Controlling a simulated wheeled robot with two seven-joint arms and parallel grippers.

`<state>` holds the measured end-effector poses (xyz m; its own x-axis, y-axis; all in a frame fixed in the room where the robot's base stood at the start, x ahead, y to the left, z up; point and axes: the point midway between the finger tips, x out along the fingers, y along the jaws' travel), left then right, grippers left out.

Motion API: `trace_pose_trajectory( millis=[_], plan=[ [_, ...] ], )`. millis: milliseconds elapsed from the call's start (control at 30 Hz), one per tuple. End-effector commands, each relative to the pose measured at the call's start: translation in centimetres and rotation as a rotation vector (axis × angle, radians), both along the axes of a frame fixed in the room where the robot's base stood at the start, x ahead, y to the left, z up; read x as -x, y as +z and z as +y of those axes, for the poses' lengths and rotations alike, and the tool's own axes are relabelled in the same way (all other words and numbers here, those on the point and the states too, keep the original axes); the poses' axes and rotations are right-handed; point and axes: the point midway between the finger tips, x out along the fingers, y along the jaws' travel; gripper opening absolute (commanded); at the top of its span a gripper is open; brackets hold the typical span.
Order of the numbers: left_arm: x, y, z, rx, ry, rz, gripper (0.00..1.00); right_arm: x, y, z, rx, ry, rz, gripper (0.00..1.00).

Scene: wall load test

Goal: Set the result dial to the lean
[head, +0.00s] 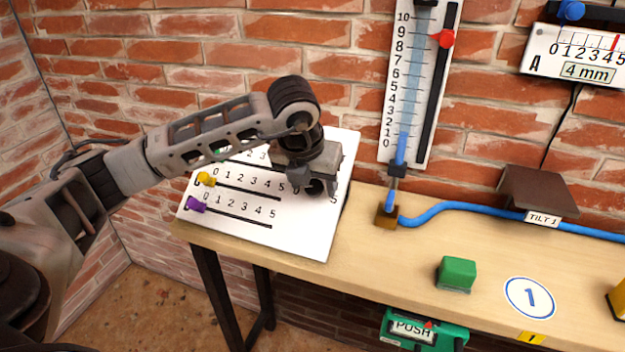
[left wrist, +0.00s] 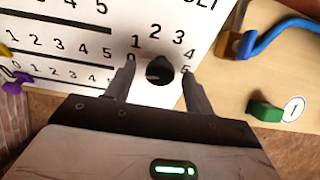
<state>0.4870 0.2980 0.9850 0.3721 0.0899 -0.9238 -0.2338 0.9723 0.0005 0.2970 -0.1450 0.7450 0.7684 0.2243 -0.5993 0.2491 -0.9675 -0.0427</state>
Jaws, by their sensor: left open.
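The result dial is a round black knob (left wrist: 160,70) on a white panel (head: 305,225), ringed by numbers 0 to 5; in the head view it is mostly hidden behind my gripper. Its pointer direction is too unclear to read. My left gripper (head: 312,183) is open at the panel. In the left wrist view its fingers (left wrist: 158,80) stand either side of the knob, with gaps showing. Gauge A (head: 572,55) on the wall has a red mark near 4 and a display reading 4 mm. My right gripper is not in view.
The panel also has slider rows with yellow (head: 206,179) and purple (head: 196,204) knobs. A blue-filled tube scale (head: 410,80) with a red marker (head: 443,38) hangs on the wall. A green block (head: 457,274) and a brown TILT 1 plate (head: 538,190) are to the right.

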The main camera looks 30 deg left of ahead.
Motion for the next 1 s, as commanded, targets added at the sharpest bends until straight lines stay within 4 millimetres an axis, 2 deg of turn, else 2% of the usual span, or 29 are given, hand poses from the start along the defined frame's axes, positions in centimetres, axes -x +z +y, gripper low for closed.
trace_pose_trajectory(
  millis=[167, 333, 667, 1000],
  plan=[
    [-0.01, -0.01, -0.02, 0.000, 0.000, 0.000, 0.54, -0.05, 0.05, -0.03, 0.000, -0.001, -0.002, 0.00],
    [0.00, 0.02, -0.02, 0.000, 0.000, 0.000, 0.09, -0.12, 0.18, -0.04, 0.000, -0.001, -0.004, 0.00],
    [-0.02, 0.03, -0.06, -0.014, -0.022, 0.002, 0.09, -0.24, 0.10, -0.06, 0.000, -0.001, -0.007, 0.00],
    [-0.06, -0.12, -0.19, -0.125, -0.186, 0.027, 0.09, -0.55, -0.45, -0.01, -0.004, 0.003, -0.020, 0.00]
  ],
)
